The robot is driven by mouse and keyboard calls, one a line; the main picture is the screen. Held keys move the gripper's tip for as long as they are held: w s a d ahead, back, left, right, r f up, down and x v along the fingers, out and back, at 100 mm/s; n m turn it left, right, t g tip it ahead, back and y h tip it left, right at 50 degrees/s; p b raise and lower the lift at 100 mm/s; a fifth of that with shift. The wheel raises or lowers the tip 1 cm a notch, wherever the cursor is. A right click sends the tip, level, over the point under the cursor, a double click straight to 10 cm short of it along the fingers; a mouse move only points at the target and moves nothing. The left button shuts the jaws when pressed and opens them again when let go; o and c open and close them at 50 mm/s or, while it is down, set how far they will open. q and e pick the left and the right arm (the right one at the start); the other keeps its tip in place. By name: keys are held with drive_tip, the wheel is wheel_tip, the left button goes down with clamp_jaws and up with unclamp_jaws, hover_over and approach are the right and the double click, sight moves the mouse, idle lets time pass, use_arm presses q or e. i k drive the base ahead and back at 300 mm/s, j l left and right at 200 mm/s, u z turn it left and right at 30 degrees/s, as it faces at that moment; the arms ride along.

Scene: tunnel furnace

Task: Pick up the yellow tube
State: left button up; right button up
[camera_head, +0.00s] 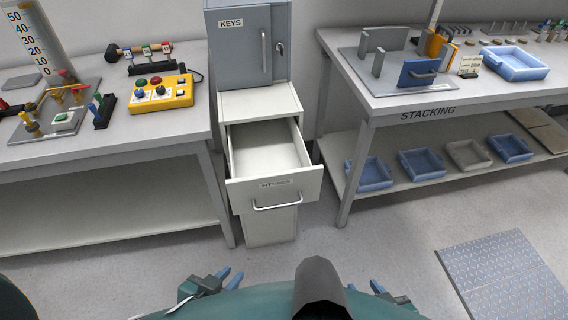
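I cannot make out a clear yellow tube. A small yellow upright piece (31,125) stands on the grey board on the left bench. A yellow-orange rounded object (435,44) stands on the stacking table at the right; its exact shape is too small to tell. My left gripper (229,277) is at the bottom of the view, low in front of the drawer cabinet, with its blue fingertips apart and nothing between them. My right gripper (364,287) is at the bottom right of centre, also with fingertips apart and empty. Both are far from the tables' objects.
An open, empty-looking drawer (275,187) juts out from the cabinet between the benches. A yellow button box (160,95) sits on the left bench (130,135). A blue tray (515,63) is on the stacking table (430,108), with several bins below. The floor in front is clear.

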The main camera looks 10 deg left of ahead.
sight(22, 115)
drive_tip(key=u, duration=0.9)
drive_tip(key=i+j+u, duration=0.7)
